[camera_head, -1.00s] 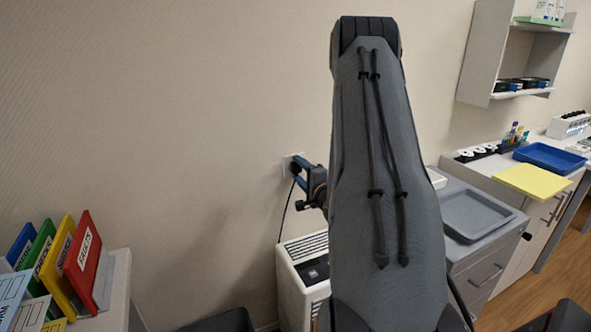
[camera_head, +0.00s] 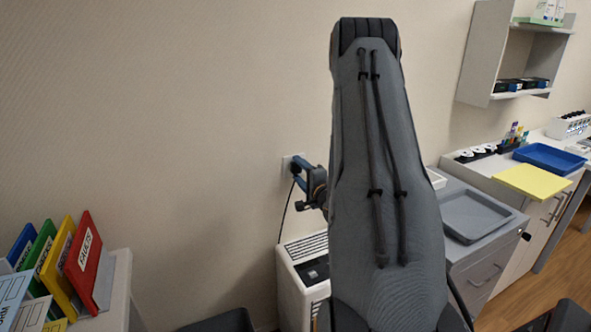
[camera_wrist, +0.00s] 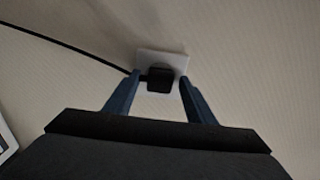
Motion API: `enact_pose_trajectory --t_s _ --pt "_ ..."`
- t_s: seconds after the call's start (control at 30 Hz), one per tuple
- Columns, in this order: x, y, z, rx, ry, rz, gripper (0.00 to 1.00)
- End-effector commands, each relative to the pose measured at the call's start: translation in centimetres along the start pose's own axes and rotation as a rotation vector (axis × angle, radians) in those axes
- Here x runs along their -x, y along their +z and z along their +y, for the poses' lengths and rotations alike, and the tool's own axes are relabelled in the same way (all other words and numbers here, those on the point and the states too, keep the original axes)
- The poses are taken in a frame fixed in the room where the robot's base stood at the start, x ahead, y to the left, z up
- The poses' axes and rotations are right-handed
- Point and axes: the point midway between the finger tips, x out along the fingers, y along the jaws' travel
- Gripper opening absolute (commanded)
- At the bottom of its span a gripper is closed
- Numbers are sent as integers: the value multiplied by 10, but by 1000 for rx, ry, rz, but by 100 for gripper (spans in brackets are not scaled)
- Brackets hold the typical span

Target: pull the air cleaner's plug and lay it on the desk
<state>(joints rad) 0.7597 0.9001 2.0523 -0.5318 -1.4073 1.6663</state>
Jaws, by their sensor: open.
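The black plug (camera_wrist: 159,78) sits in a white wall outlet (camera_wrist: 176,58) in the wrist view. Its dark cord (camera_wrist: 75,46) runs off to the upper left there. My gripper (camera_wrist: 160,84) is open, with one blue finger on each side of the plug; I cannot tell whether either finger touches it. In the head view my gripper (camera_head: 298,168) is at the wall, beside the outlet plate (camera_head: 286,164), and mostly hides the plug. The cord (camera_head: 284,215) hangs down toward the white air cleaner (camera_head: 290,280), which stands below against the wall.
A grey desk (camera_head: 458,180) with a grey tray (camera_head: 478,214) stands right of my arm. A yellow board (camera_head: 532,182) and a blue tray (camera_head: 550,158) lie on the counter farther right. Coloured binders (camera_head: 82,255) stand at the lower left. The wall around the outlet is bare.

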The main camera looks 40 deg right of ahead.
Motion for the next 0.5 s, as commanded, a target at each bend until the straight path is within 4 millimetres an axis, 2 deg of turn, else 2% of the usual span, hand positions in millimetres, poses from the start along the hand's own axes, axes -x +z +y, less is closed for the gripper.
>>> enact_pose_trajectory --t_s 0.43,0.5 --pt "0 0 0 0 0 0 50" --pt "0 0 0 0 0 0 38"
